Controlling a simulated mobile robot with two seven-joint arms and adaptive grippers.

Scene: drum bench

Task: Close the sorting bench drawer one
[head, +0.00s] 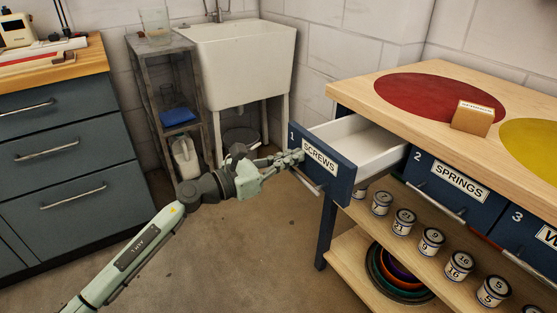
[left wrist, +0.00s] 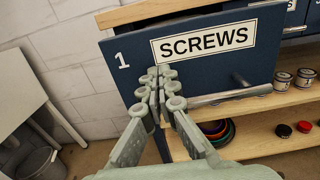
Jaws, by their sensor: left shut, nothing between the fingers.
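Drawer one (head: 324,159) is a dark blue drawer front with a "1" and a SCREWS label, pulled out of the bench with its white inside (head: 365,143) showing. The drawer front also fills the upper part of the left wrist view (left wrist: 205,65). Its metal handle (head: 307,181) is below the label. My left gripper (head: 297,157) is shut and empty, with its fingertips at the left part of the drawer front. My right gripper is not in view.
Drawer two (head: 452,187) looks shut. Several cans stand on the shelf below. A white sink (head: 240,62) and a grey rack stand behind my left arm. The floor in front is clear.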

